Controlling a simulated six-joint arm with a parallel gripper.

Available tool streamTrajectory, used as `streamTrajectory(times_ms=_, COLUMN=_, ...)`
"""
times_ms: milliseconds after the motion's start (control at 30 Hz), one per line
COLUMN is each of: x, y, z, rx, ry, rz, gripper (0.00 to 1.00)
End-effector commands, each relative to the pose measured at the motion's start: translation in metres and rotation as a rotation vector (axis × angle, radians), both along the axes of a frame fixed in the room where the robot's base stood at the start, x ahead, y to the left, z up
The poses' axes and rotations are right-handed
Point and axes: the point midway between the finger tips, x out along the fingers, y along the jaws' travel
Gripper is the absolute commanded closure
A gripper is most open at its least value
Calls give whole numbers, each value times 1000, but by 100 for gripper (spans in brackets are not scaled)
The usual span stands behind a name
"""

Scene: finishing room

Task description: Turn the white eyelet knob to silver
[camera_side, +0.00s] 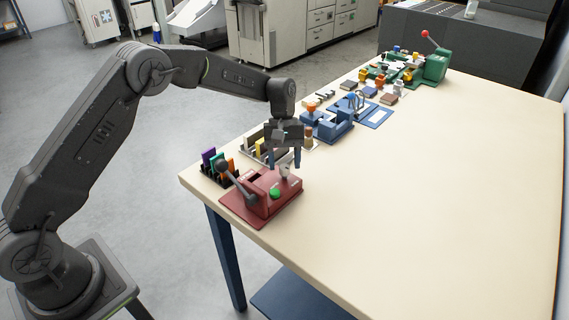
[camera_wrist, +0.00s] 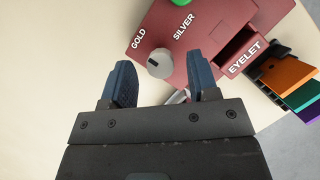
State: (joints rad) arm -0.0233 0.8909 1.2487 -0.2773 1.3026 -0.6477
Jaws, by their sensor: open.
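The white eyelet knob (camera_wrist: 160,65) sits on the dark red eyelet press (camera_wrist: 205,62), near the printed words GOLD and SILVER. I cannot tell for sure which word its pointer faces. In the side view the knob (camera_side: 285,172) shows small at the back of the press (camera_side: 262,205). My gripper (camera_side: 284,163) is open and points down just over the knob. In the wrist view the two blue fingers of my gripper (camera_wrist: 166,70) stand to either side of the knob, with gaps and nothing held.
The press has a dark lever (camera_side: 236,180) and a green button (camera_side: 275,193). A rack of coloured pieces (camera_side: 214,165) stands at its left. A blue press (camera_side: 330,125) and a green press (camera_side: 430,65) stand farther back. The right of the table (camera_side: 430,190) is clear.

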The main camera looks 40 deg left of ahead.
Motion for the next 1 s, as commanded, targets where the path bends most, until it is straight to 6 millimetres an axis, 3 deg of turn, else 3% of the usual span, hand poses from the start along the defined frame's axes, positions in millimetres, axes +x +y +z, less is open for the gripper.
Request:
streamTrajectory(times_ms=400, x=-3, y=-3, z=-9, rx=0, ry=0, rz=0, gripper=45)
streamTrajectory(times_ms=900, x=-3, y=-2, z=-9, rx=0, ry=0, rz=0, gripper=92)
streamTrajectory(times_ms=1000, x=-3, y=-2, z=-9, rx=0, ry=0, rz=-1, gripper=94)
